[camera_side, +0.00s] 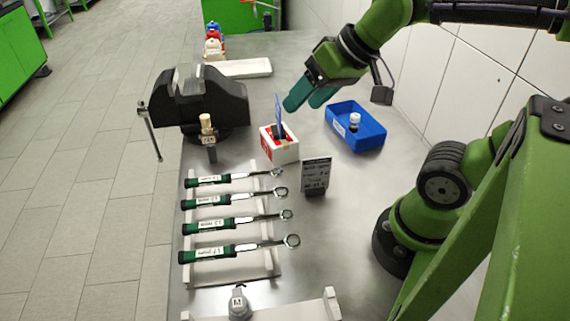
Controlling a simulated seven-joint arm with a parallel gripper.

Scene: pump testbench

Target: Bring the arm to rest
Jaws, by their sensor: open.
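My gripper (309,97) has teal fingers and is at the end of my green arm. It hangs in the air above the bench, up and to the right of the small white and red box and left of the blue bin. Its fingers point down and to the left. Nothing shows between the fingers. They overlap closely from this angle.
On the metal bench (340,225) are a black vise (200,100), a white and red box (279,147) holding a blue item, and a blue bin (357,132) with a small bottle. Several green-handled wrenches (215,226) lie on a rack. A small sign (316,174) stands mid-bench.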

